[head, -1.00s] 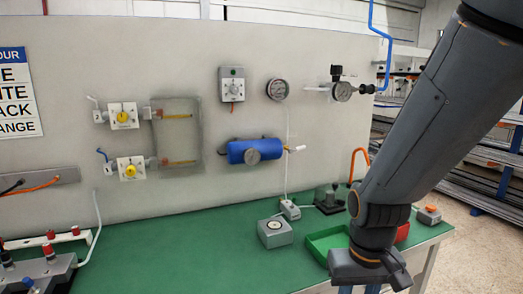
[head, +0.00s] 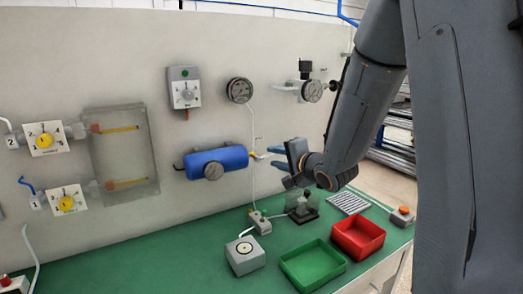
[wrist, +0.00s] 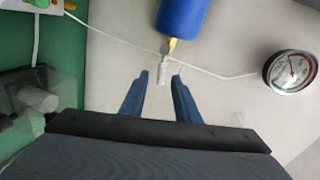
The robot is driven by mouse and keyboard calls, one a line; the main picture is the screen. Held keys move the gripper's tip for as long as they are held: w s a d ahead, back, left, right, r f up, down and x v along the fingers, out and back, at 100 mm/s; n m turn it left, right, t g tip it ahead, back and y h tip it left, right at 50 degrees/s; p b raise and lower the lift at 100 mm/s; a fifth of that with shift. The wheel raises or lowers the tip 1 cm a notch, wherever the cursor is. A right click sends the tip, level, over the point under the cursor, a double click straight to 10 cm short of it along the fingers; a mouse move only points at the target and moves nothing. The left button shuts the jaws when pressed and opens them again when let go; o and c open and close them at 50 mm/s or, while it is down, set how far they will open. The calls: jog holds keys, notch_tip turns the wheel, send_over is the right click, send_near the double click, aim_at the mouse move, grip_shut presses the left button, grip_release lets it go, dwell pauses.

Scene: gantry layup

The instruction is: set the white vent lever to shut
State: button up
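The white vent lever (wrist: 162,73) sits on a brass fitting (wrist: 172,47) at the end of the blue tank (wrist: 184,15). In the wrist view it points away from the tank, roughly in line with it. The tank (head: 212,161) hangs on the grey panel in the head view, with the lever (head: 260,156) at its right end. My gripper (head: 274,157) is open, its blue fingers pointing left at the lever. In the wrist view the lever's end lies between the fingertips of my gripper (wrist: 160,78); contact cannot be told.
A round gauge (wrist: 290,72) is right of the fingers in the wrist view. A thin white tube (head: 253,130) runs down the panel near the lever. Below, the green bench holds a grey box (head: 245,262), a green tray (head: 342,266) and a red tray (head: 376,247).

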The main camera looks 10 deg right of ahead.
jog(key=shift+p+x, duration=0.7)
jog(key=shift+x, duration=3.2)
jog(key=shift+a+r, duration=0.1)
jog(key=shift+a, duration=0.05)
grip_shut()
